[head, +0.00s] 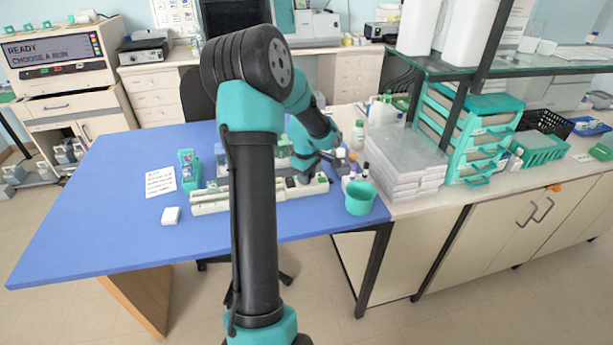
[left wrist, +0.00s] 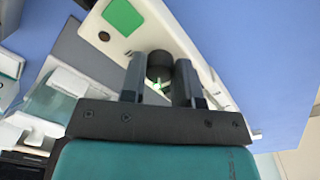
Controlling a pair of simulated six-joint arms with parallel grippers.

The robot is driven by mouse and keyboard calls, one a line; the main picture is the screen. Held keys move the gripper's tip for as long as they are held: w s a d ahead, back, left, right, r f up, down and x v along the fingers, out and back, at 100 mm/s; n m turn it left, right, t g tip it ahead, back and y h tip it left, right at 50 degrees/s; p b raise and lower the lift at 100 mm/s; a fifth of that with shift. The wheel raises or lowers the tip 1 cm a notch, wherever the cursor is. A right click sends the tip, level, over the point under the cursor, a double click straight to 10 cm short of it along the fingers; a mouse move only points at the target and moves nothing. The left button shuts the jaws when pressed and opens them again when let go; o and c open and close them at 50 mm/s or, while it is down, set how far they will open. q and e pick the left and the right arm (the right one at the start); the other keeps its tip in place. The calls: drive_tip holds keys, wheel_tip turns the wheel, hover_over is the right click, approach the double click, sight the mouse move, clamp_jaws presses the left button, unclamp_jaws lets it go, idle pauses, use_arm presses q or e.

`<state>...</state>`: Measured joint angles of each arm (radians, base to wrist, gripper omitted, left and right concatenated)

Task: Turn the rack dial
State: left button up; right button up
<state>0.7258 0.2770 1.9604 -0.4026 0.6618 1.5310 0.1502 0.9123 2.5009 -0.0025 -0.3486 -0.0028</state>
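The long white rack (head: 237,201) lies near the front edge of the blue table. My left gripper (head: 326,168) is low over its right end and hides part of it in the head view. In the left wrist view, the rack (left wrist: 192,45) carries a green square (left wrist: 122,17) and a dark round dial (left wrist: 160,64). The fingers of my left gripper (left wrist: 160,82) are apart, one on each side of the dial. I cannot tell whether they press on it. My right gripper is not in view.
A teal cup (head: 360,198) stands right of the rack, near small bottles (head: 351,172). A teal slide holder (head: 189,170), a paper sheet (head: 160,182) and a white block (head: 171,215) are to the left. The table's left part is clear.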

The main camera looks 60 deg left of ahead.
use_arm(q)
drive_tip(key=o, duration=0.4)
drive_tip(key=shift+o, duration=0.2)
drive_tip(key=shift+r, duration=0.15)
wheel_tip(320, 180, up, 17)
drive_tip(key=shift+s+d, duration=0.15)
drive_tip(key=shift+s, duration=0.2)
idle(0.4)
